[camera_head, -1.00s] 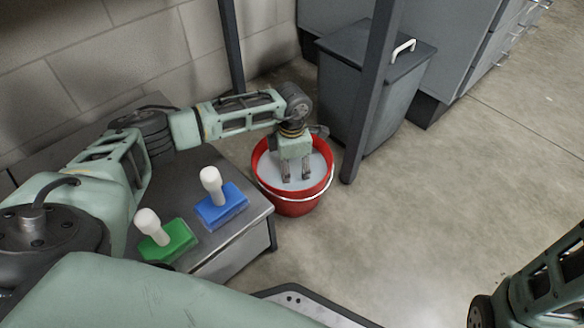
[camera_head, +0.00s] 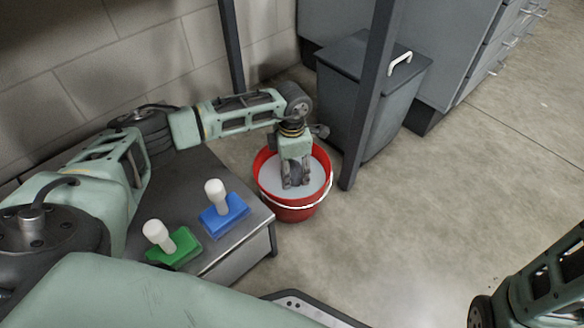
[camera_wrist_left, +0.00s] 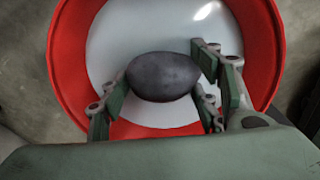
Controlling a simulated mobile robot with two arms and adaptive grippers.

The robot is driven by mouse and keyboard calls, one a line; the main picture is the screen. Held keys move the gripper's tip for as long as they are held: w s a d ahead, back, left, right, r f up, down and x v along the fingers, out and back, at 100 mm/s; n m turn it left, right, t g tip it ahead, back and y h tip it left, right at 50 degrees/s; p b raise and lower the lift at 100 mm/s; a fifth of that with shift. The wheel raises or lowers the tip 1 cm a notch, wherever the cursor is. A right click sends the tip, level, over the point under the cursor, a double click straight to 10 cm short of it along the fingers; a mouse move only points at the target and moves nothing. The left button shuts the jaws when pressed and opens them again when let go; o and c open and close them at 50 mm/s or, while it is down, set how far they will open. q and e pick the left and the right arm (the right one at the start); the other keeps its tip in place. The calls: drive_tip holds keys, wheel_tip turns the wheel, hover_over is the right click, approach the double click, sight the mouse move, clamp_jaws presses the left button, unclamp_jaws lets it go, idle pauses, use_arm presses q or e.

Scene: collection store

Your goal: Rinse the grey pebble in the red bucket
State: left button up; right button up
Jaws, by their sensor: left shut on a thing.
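The red bucket (camera_head: 292,213) stands on the floor beside the metal bench, with pale grey liquid (camera_head: 318,178) inside. My left gripper (camera_head: 296,183) points down inside the bucket's rim and is shut on the grey pebble (camera_head: 296,174). The wrist view shows the dark grey oval pebble (camera_wrist_left: 162,77) between the fingers of the left gripper (camera_wrist_left: 165,88), with the red bucket wall (camera_wrist_left: 72,40) around it. The pebble shows at or just above the liquid; I cannot tell whether its underside touches. My right gripper is out of view.
A green block (camera_head: 178,248) and a blue block (camera_head: 226,214), each with a white knob handle, stand on the bench (camera_head: 240,257). A dark post (camera_head: 365,120) and a grey bin (camera_head: 345,85) stand close behind the bucket. Floor to the right is clear.

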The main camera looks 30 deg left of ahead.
use_arm(q)
drive_tip(key=shift+r+p, duration=0.45)
drive_tip(key=shift+r, duration=0.2)
drive_tip(key=shift+r+p, duration=0.6)
drive_tip(key=shift+r, duration=0.05)
idle(1.2)
idle(4.4)
